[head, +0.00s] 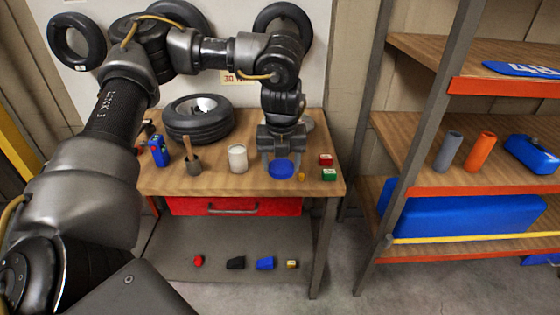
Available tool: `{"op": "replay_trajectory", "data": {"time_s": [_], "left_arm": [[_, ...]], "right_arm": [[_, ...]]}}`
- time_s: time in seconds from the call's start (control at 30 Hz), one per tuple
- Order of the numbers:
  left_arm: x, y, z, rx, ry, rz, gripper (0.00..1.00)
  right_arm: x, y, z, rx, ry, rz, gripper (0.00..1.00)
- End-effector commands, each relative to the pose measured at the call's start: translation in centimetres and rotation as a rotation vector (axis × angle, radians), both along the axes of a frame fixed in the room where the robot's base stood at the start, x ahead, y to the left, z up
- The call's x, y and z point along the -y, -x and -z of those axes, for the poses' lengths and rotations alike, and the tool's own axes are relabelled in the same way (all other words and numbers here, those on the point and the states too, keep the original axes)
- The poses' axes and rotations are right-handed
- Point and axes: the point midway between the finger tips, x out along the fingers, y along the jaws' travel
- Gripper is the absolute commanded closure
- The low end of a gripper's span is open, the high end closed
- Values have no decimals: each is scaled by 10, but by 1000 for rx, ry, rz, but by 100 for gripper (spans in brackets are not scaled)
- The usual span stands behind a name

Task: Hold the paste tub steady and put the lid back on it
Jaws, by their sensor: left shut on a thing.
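The paste tub (237,158) is a small cream-white cylinder standing upright on the wooden bench top. Its top looks round and pale, with no lid on it. The lid (281,171) is a flat, round blue piece to the right of the tub. My left gripper (281,155) reaches down from above and is shut on the lid, close over the bench. I cannot tell whether the lid still touches the bench top. The gripper and lid are apart from the tub. My right gripper is not in view.
A shelf rack (470,190) stands at the right.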

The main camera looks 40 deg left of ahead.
Motion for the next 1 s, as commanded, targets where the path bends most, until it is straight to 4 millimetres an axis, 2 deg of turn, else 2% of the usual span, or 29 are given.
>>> {"op": "replay_trajectory", "data": {"time_s": [0.13, 0.27, 0.7, 0.9, 1.0], "left_arm": [[6, 0, -2, 0, -2, -85, 62], [20, 2, -5, 2, -5, -305, 62], [88, 21, -20, -2, -3, -1513, 62], [111, 30, -24, -4, -3, -1935, 62], [118, 34, -26, -3, -2, -2066, 62]], "right_arm": [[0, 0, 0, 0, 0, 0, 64], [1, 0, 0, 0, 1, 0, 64], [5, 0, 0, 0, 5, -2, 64], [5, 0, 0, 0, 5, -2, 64], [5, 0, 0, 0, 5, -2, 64]]}}
